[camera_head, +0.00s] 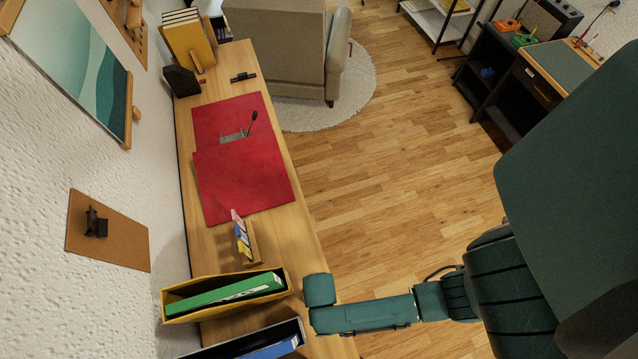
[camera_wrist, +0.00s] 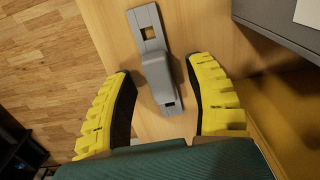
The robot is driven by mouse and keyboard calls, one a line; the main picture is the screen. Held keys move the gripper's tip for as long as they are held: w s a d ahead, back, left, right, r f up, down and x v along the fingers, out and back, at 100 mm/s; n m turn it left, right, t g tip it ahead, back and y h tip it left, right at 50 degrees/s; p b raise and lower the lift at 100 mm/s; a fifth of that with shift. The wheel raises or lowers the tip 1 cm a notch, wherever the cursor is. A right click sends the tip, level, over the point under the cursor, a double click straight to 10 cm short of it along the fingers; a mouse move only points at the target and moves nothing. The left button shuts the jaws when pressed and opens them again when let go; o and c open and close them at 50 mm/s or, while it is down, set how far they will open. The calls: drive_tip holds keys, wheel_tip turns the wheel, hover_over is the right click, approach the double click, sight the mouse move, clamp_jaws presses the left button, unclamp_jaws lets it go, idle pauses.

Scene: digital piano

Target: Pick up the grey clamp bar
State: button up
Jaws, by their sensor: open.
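The grey clamp bar (camera_wrist: 150,30) lies on the wooden desk top in the wrist view. It is a flat plate with a square hole near its far end, another hole near its near end and a raised block in the middle. My gripper (camera_wrist: 160,70) is open, with one yellow-ridged finger on each side of the raised block. Gaps show between the block and both fingers. In the head view my arm reaches over the desk's near right edge, and neither the gripper fingers nor this bar can be made out there.
A yellow file box (camera_head: 187,310) with a green binder (camera_head: 225,294) stands beside my arm. A dark box with a blue binder (camera_head: 272,349) stands nearer. A dark grey box (camera_wrist: 285,20) flanks the bar. Red mats (camera_head: 243,182) and a small organiser (camera_head: 245,243) lie farther along.

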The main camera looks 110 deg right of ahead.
clamp_jaws()
idle(0.3)
